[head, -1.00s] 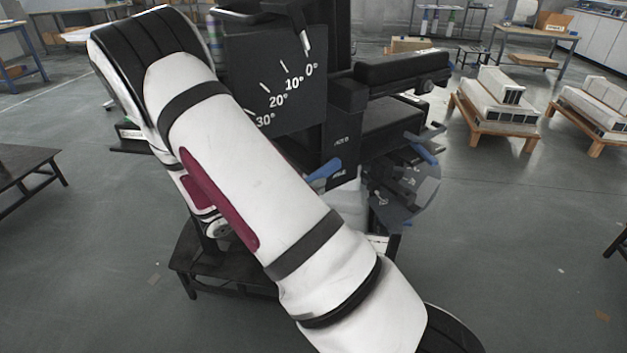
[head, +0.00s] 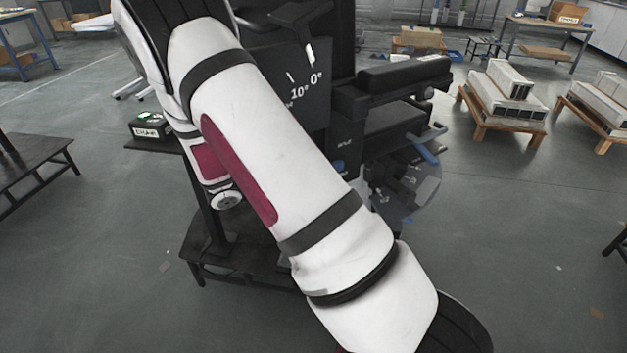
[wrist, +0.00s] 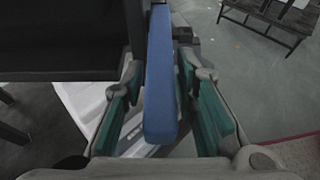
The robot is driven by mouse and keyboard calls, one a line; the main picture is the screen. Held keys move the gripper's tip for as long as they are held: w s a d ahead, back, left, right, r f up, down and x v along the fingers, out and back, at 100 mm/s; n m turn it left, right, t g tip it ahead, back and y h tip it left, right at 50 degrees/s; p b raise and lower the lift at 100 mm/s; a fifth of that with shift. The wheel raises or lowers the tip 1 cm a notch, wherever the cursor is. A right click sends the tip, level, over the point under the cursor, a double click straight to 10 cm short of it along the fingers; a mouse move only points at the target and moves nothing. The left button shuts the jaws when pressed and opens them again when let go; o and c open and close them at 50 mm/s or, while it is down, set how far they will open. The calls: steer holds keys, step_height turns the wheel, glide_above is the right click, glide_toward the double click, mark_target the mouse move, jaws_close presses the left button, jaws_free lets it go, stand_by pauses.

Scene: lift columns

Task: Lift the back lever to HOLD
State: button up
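A blue lever (wrist: 160,85) runs down the middle of the wrist view, between the two teal-padded fingers of my gripper (wrist: 162,105). The fingers are open on both sides of it, with narrow gaps showing. In the head view my gripper is hidden behind my white arm. The black machine (head: 385,125) stands behind the arm, and a blue handle (head: 426,153) shows on its right side. I cannot tell which lever in the head view is the one between my fingers. No HOLD label is readable.
A dial plate (head: 312,100) with degree marks is partly covered by my arm. A black padded armrest (head: 405,73) juts right from the machine. A dark low stand (head: 235,262) is beneath. Pallets of white blocks (head: 505,95) are at right. Open floor lies at front right.

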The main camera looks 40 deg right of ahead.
steer(key=shift+a, duration=0.1)
steer(key=shift+w+a+r, duration=0.1)
steer(key=shift+a+r, duration=0.05)
steer(key=shift+a, duration=0.1)
steer(key=w+a, duration=0.1)
steer(key=a, duration=1.1)
steer(key=shift+w+a, duration=0.2)
steer(key=shift+w, duration=0.05)
